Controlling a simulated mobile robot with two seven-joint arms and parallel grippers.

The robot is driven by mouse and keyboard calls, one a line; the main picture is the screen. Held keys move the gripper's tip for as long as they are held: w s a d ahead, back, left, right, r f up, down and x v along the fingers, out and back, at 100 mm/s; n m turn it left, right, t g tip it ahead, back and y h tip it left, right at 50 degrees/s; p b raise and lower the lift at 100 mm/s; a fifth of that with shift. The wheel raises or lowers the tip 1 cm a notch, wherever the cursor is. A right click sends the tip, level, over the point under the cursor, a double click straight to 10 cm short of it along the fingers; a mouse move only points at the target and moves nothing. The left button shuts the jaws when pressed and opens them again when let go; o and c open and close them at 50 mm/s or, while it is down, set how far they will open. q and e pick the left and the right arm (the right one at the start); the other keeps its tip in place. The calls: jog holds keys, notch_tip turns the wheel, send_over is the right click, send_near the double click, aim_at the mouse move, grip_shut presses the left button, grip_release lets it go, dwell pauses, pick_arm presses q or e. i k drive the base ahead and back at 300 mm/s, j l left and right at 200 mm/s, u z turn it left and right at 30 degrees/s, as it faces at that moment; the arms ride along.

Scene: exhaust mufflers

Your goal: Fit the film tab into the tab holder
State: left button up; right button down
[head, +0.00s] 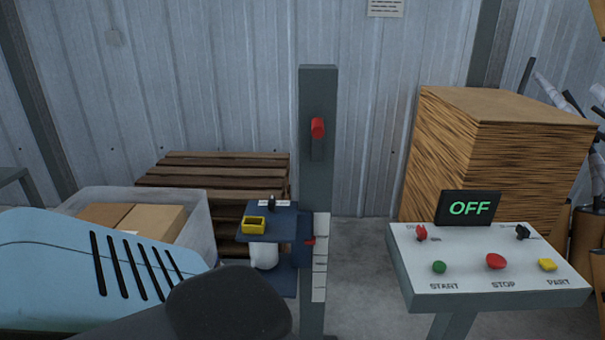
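A blue carriage (285,237) is fixed on the left side of a grey upright post (318,180). A small yellow open-topped piece (253,225) sits on its upper plate; I cannot tell whether it is the tab holder. A white rounded roll-like thing (264,256) shows under that plate, partly hidden. A small black piece with a white strip (274,203) is at the plate's back. I cannot make out the film tab for certain. My light blue and dark arm links cover the lower left. Neither gripper's fingers show.
A control panel (492,253) with START, STOP and other controls stands at right, its display (470,208) reading OFF. A red knob (317,127) is high on the post. A clear bin with cartons (145,220), wooden pallets (215,170) and a tall brown stack (495,155) stand behind.

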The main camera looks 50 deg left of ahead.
aim_at(260, 227)
jog(key=u, duration=3.4)
